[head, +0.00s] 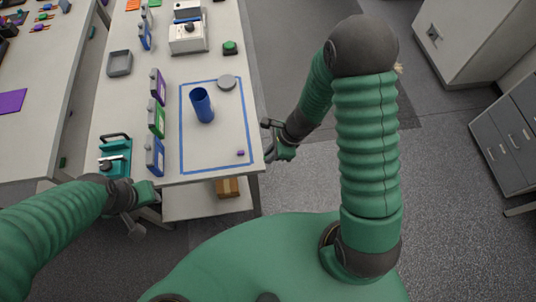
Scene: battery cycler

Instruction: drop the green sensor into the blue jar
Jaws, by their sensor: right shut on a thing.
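The blue jar (202,105) stands upright on the table, inside a blue-taped rectangle, with its open top facing up. My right gripper (268,139) is just off the table's right edge, to the right of and lower in the picture than the jar. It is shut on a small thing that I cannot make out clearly. I cannot pick out the green sensor with certainty. My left gripper (147,211) is at the table's front left corner, apart from the jar, and its finger opening is too small to read.
A grey round disc (227,82) lies behind the jar, and a small purple piece (240,153) lies near the front. Purple, green and blue upright units (156,119) line the left side. A teal device (115,155) stands front left. The taped area is mostly clear.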

